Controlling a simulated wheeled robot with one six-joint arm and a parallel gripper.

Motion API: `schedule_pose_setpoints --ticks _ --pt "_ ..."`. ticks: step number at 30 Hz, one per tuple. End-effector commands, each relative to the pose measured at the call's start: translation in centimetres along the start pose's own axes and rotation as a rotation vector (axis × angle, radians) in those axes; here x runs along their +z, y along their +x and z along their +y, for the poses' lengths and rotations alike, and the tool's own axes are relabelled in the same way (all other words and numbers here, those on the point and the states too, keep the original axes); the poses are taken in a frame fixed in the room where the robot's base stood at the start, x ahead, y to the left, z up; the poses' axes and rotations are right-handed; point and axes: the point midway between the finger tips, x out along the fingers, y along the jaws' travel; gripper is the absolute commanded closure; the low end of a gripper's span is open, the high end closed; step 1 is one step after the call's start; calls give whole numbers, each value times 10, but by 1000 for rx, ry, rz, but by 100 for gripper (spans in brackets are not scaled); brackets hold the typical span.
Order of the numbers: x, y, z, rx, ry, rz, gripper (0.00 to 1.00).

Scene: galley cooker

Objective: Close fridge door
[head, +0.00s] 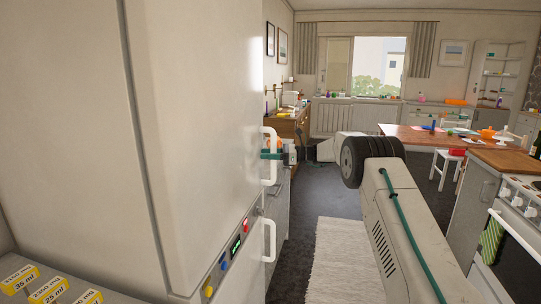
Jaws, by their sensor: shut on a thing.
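The tall white fridge (75,120) fills the left of the head view. Its upper door (200,110) has a white upright handle (269,135) at the right edge. My gripper (271,156) shows small at this handle, its teal finger across the bar, and is shut on it. A narrow dark line runs down between the door and the panel to its left. I cannot tell from this angle how far the door stands from the body. A second white handle (269,241) sits lower down. My arm's wheel-like joint partly blocks the floor beyond.
A strip of coloured buttons (235,246) lies below the upper door. Yellow-labelled items (50,287) are at the lower left. A pale rug (345,255) lies on the dark floor. A cooker (515,235) and counter stand at right, a wooden table (430,137) behind.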

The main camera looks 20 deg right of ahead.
Motion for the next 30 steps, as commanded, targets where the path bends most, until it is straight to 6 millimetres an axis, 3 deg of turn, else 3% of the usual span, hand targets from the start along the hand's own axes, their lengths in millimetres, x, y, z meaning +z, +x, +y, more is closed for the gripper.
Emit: schedule_pose_setpoints --ticks 6,10,26,30 --pt "1 -53 -3 -9 1 -4 69" --pt "0 -75 -3 -14 3 -4 69" --pt "-1 -94 -9 -22 3 -4 69" --pt "-1 -104 -16 -25 2 -4 59"
